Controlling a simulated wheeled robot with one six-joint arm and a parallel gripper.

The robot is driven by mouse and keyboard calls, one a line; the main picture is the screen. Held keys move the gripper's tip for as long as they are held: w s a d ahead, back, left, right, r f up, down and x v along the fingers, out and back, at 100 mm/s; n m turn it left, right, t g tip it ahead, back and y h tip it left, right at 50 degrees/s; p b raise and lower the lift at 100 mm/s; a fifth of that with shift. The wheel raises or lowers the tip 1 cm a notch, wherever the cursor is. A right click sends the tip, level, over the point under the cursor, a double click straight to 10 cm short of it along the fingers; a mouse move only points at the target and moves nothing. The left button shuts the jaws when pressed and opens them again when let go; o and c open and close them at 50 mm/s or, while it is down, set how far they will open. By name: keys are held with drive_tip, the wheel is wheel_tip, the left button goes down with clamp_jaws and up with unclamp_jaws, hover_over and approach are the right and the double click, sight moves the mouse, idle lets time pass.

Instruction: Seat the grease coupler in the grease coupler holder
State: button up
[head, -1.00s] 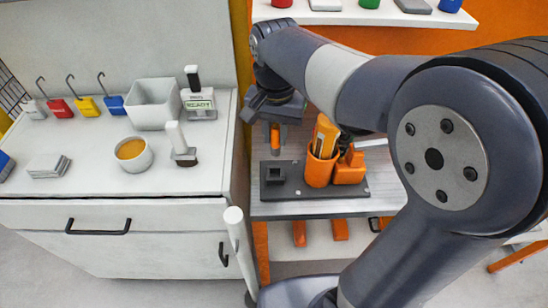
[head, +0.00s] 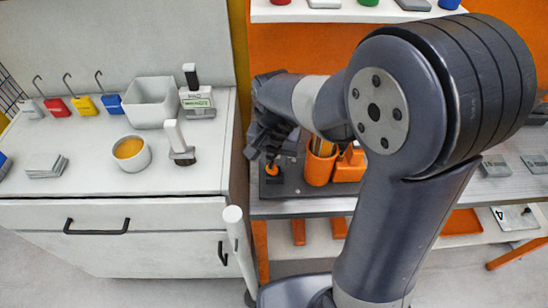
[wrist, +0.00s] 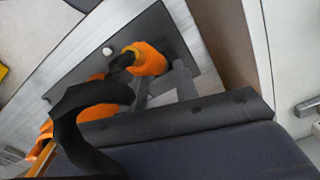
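The grease coupler (head: 272,169) is a small orange piece with a dark top, hanging below my gripper (head: 266,146) over the left end of the dark tray. In the wrist view the coupler (wrist: 149,59) shows as an orange body with a black end, at the tips of my grey fingers (wrist: 163,84); the fingers look shut on it. The grease coupler holder (head: 273,183), a dark square block on the tray, is directly below and mostly covered by the coupler. I cannot tell whether the coupler is inside it or just above.
An orange cup (head: 319,168) with a yellow-orange tool and an orange block (head: 349,168) stand close right of the holder. A black curved hose-like part (wrist: 92,105) crosses the wrist view. A white counter (head: 90,185) is to the left; a shelf (head: 400,15) is above.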

drive_tip(key=shift+o, duration=1.3)
drive_tip(key=shift+s+r, duration=0.1)
drive_tip(key=shift+r, duration=0.15)
drive_tip(key=shift+r, duration=0.15)
